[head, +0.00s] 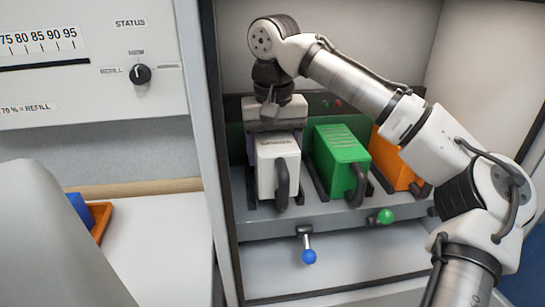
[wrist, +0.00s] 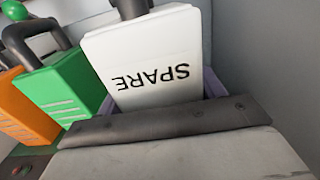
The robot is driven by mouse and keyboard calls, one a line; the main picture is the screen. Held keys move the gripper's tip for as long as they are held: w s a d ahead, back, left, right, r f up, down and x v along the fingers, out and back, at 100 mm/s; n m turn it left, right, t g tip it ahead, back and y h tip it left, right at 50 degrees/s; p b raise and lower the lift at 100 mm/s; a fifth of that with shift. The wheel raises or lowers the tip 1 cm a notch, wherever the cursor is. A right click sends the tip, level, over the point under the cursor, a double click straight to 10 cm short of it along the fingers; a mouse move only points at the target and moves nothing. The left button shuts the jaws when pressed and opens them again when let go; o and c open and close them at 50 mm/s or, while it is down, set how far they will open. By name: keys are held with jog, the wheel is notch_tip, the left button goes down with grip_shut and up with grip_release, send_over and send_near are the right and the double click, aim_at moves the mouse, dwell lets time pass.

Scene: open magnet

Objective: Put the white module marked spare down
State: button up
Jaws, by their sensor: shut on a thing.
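The white module (head: 279,166) marked SPARE is at the leftmost place of the rack in the open cabinet, with its dark handle facing out. The lettering on the module (wrist: 150,70) reads upside down in the wrist view. My gripper (head: 275,124) is at its upper back end and shut on it; a broad dark pad of the gripper (wrist: 165,121) crosses the wrist view in front of it. Something purple (wrist: 213,84) shows just behind the module. I cannot tell whether the module's underside touches the shelf.
A green module (head: 342,157) stands to the right, with an orange module (head: 392,160) beyond it. A blue-knobbed lever (head: 308,256) and a green-knobbed lever (head: 386,216) stick out below the shelf. The cabinet's left wall (head: 213,150) is close to the white module.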

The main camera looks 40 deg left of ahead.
aim_at(273, 132)
jog(key=shift+w+a+r, duration=0.15)
jog(key=shift+w+a, duration=0.1)
jog(key=shift+a, duration=0.1)
jog(key=shift+f+p, duration=0.4)
jog(key=shift+f, duration=1.4)
jog(key=shift+f, duration=0.2)
jog(key=o, duration=1.3)
jog(key=shift+a+f, duration=0.1)
notch_tip(273, 132, up, 8)
jog(key=shift+b, duration=0.3)
